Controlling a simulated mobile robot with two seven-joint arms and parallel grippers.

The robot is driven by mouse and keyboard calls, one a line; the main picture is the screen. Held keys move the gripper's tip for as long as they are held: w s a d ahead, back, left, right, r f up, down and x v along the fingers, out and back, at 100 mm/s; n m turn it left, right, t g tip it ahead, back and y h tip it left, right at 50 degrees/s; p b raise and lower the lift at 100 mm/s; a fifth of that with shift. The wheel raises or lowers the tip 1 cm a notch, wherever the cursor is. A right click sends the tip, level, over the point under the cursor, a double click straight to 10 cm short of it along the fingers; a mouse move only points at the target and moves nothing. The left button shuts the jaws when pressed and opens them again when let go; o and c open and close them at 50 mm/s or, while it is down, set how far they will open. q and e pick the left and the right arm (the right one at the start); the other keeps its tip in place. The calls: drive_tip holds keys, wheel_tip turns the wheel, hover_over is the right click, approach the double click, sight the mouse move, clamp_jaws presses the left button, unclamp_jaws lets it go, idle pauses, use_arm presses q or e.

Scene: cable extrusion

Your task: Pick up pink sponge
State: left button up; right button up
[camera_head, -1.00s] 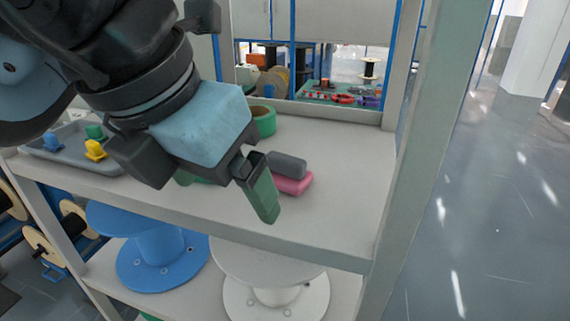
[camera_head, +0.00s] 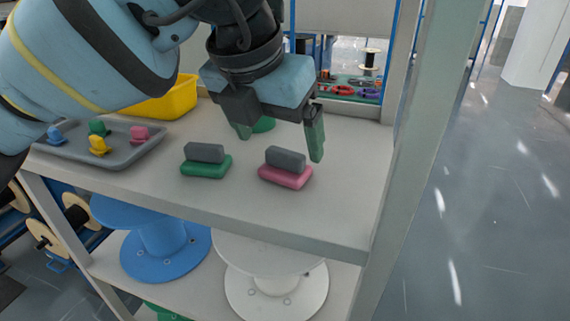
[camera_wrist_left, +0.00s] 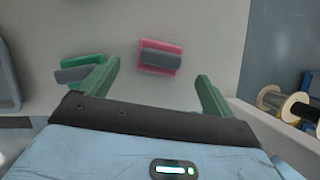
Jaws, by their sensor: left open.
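The pink sponge (camera_head: 285,176) has a grey block-shaped top and lies on the upper shelf near its right side. My left gripper (camera_head: 280,140) is open and empty, above and behind the sponge in the head view. In the left wrist view the pink sponge (camera_wrist_left: 160,57) lies ahead of the open fingers (camera_wrist_left: 155,85), between their lines and apart from them. A green sponge (camera_head: 206,166) with a grey top lies to its left; it also shows in the left wrist view (camera_wrist_left: 82,70). My right gripper is not in view.
A grey tray (camera_head: 75,155) with several small coloured pieces is at the left of the shelf (camera_head: 335,205). A post (camera_head: 415,150) bounds the right side. Spools are below.

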sight(285, 152)
use_arm(q)
drive_tip(key=shift+w+d, duration=0.15)
drive_tip(key=shift+w, duration=0.2)
drive_tip(key=x, duration=0.5)
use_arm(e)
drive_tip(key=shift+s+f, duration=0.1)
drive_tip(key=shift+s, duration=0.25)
use_arm(q)
drive_tip(key=c, duration=1.1)
drive_tip(key=shift+c, duration=0.2)
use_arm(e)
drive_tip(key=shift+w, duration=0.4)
use_arm(q)
drive_tip(key=shift+r, duration=0.15)
